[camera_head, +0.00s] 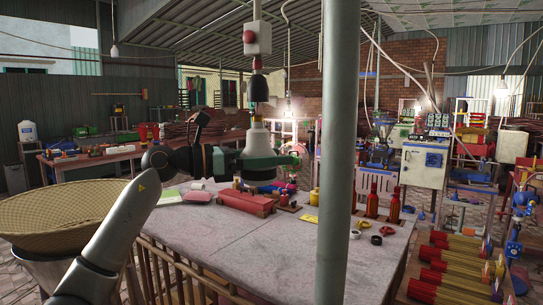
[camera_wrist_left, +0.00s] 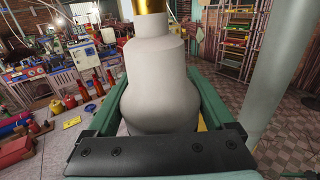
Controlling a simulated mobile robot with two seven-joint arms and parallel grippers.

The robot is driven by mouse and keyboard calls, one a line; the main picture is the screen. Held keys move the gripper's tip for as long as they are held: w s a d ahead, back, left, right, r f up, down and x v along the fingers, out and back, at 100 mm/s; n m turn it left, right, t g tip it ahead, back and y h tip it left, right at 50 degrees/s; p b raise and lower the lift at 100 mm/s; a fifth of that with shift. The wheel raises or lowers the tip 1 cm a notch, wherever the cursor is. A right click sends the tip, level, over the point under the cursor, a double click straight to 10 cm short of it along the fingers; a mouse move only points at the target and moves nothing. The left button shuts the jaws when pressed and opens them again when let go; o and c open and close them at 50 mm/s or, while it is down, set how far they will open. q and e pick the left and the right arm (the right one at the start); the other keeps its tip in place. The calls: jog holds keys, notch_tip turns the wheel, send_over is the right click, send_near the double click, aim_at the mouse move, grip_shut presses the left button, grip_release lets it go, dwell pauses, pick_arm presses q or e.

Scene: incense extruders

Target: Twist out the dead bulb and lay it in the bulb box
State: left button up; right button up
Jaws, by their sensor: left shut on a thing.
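A greyish-white bulb (camera_head: 258,138) hangs upright under a dark lamp holder (camera_head: 259,87) above the table. My left gripper (camera_head: 268,159) is shut around the wide lower part of the bulb. In the left wrist view the bulb (camera_wrist_left: 155,72) stands between the two green fingers, its brass cap (camera_wrist_left: 151,5) at the top edge. I cannot tell whether the cap still sits in the holder. A long red box (camera_head: 247,203) lies on the table below; I cannot tell whether it is the bulb box. My right gripper is not in view.
A grey post (camera_head: 339,150) stands close on the right of the bulb. The grey tabletop (camera_head: 270,240) is bare toward the front. Red bottles (camera_head: 372,200) and small rings stand at its right. A woven basket (camera_head: 60,212) is at the left.

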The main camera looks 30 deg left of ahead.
pick_arm(q)
jog(key=shift+f+b, duration=0.75)
jog(key=shift+f, duration=0.3)
